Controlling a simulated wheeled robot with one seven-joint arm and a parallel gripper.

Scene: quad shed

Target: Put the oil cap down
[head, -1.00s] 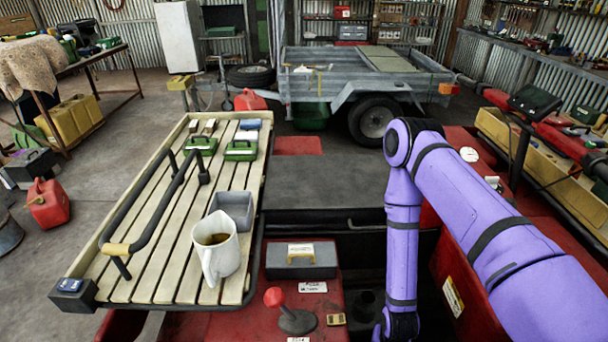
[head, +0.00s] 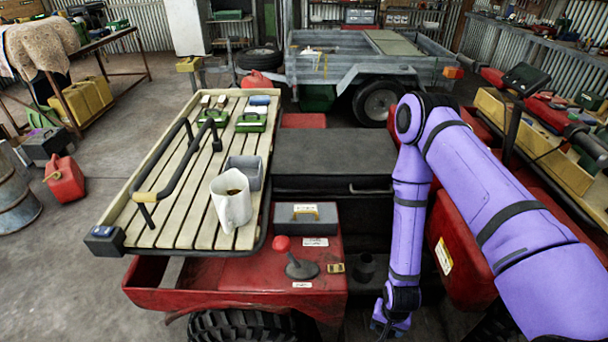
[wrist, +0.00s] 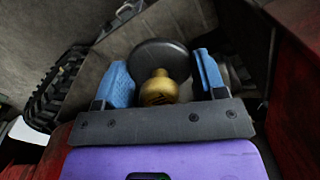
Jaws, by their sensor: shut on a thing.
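The oil cap (wrist: 158,88), as far as I can tell, is the brass-coloured knob with a dark round disc, between the two blue finger pads in the wrist view. My gripper (wrist: 162,70) is shut on it. In the head view my gripper (head: 388,328) hangs low at the bottom edge, right of the red bodywork. The oil cap cannot be made out there. The wrist view shows dark parts and grey surfaces behind the cap; whether it touches any of them I cannot tell.
A slatted rack (head: 150,236) on the left carries a white jug (head: 230,203), a grey bin (head: 252,170) and green boxes. A grey box (head: 306,224) and red-knobbed lever (head: 300,268) sit on the red bodywork (head: 215,290) left of my arm. A black seat (head: 330,160) lies behind.

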